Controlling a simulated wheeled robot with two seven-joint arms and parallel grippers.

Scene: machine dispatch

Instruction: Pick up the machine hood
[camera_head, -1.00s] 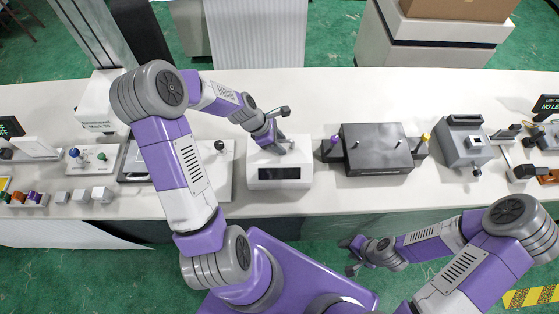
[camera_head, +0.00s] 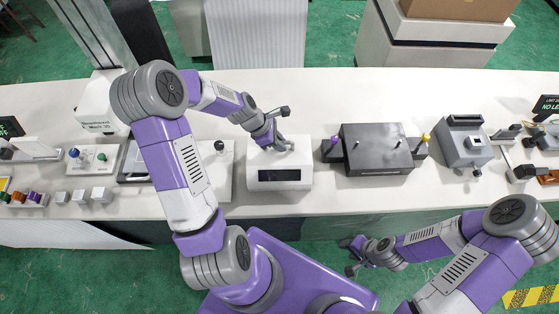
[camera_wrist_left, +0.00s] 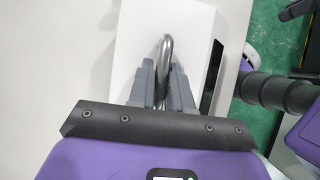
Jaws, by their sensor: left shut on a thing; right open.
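The machine hood (camera_head: 265,186) is a white box with a dark window in its front and a metal loop handle on top. It is on the white table in the middle of the head view. My left gripper (camera_head: 283,144) is over its top. In the left wrist view the hood (camera_wrist_left: 200,22) lies below my left gripper (camera_wrist_left: 163,80), whose fingers are shut on the metal handle (camera_wrist_left: 166,50), one on each side. Whether the hood's bottom touches the table is unclear. My right gripper (camera_head: 350,257) is open and empty, in front of the table's near edge.
A dark grey machine (camera_head: 376,150) with levers stands right of the hood, with a lighter grey device (camera_head: 464,149) beyond it. A white panel with a black-knobbed lever (camera_head: 219,147) is close on the left. Small white blocks (camera_head: 80,195) lie further left.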

